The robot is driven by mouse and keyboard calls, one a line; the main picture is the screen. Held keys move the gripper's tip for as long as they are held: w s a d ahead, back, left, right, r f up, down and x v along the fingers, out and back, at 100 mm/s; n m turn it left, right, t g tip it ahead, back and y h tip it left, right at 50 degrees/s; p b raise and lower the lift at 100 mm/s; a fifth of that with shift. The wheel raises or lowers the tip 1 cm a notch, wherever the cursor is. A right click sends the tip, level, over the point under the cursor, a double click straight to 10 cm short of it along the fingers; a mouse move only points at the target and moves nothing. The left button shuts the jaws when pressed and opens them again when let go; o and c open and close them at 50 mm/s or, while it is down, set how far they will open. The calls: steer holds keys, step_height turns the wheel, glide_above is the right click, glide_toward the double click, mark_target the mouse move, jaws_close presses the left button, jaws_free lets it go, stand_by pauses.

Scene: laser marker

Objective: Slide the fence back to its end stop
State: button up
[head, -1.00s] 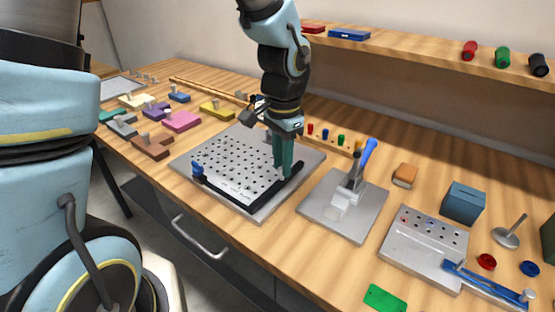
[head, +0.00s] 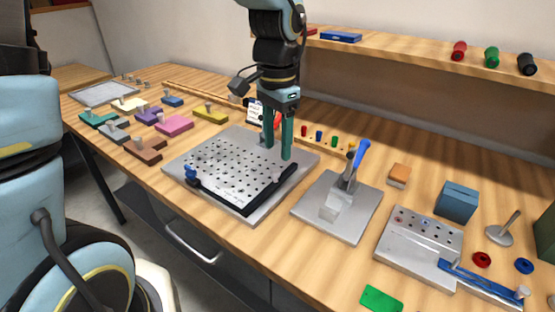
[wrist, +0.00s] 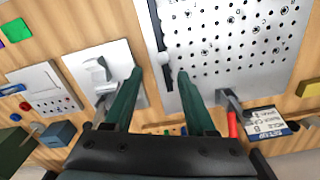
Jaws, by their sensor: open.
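A grey plate with a grid of holes (head: 225,152) lies on the bench. Black bars run along its front and right edges; the right one, which looks like the fence (head: 262,196), carries a small pale knob (head: 278,175). In the wrist view the black fence (wrist: 155,28) runs along the plate's left edge. A blue knob (head: 191,174) sits at the left end of the front bar. My gripper (head: 277,152) is open and empty, with its fingers above the plate's rear right part, apart from the knob. The end stop cannot be made out clearly.
A toggle clamp with a blue handle (head: 361,157) stands on a grey plate to the right. A label card (head: 256,112) and a red-handled item (wrist: 232,124) are close behind the perforated plate. Coloured blocks lie at left; a shelf runs along the back.

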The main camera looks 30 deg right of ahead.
step_height(320, 180, up, 5)
steer(key=shift+f, duration=0.1)
stand_by(0.5)
steer(key=w+a+f+n, duration=0.2)
steer(key=a+n, duration=0.3)
steer(key=a, duration=0.4)
steer(key=w+a+f+n+t, duration=0.1)
steer(key=w+a+f+n, duration=0.2)
steer(key=a, duration=0.7)
steer(key=w+a+f+n, duration=0.2)
steer(key=a+n, duration=0.4)
steer(key=a, duration=0.4)
steer(key=shift+w+f+n+t, duration=0.2)
steer(key=shift+f+n+t, duration=0.1)
steer(key=shift+f+n, duration=0.15)
